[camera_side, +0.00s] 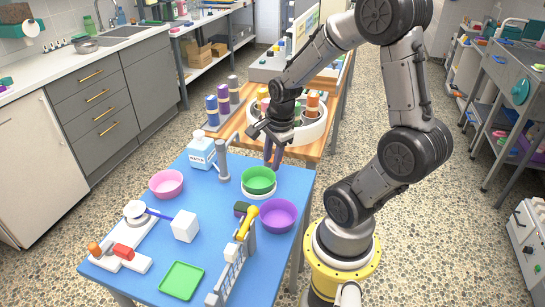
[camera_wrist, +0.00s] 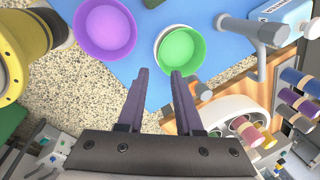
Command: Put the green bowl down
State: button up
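The green bowl (camera_side: 259,178) sits on a white round piece (camera_side: 262,194) on the blue table. In the wrist view the green bowl (camera_wrist: 182,50) is slightly off-centre over the white rim (camera_wrist: 157,47). My gripper (camera_side: 273,162) points down just behind the bowl in the side view. In the wrist view my gripper (camera_wrist: 161,71) has its fingers apart with nothing between them. The right fingertip appears close to the bowl's rim; I cannot tell whether it touches.
A purple bowl (camera_side: 278,215) stands close beside the green bowl. A grey post (camera_side: 223,164) and a water jug (camera_side: 201,152) stand to its left. A pink bowl (camera_side: 166,183), white cube (camera_side: 185,226) and green tray (camera_side: 181,280) are on the blue table (camera_side: 150,257).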

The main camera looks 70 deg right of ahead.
jog(key=s+a+r+n+t, duration=0.1)
jog(key=s+a+r+n, duration=0.1)
jog(key=a+r+n, duration=0.5)
jog(key=s+a+r+n+t+y, duration=0.1)
jog(key=a+r+n, duration=0.6)
jog(key=n, duration=1.1)
jog(key=shift+s+a+t, duration=0.8)
jog(key=shift+s+a, duration=0.25)
jog(key=shift+s, duration=0.2)
jog(key=shift+o, duration=0.2)
jog(key=shift+r, duration=0.1)
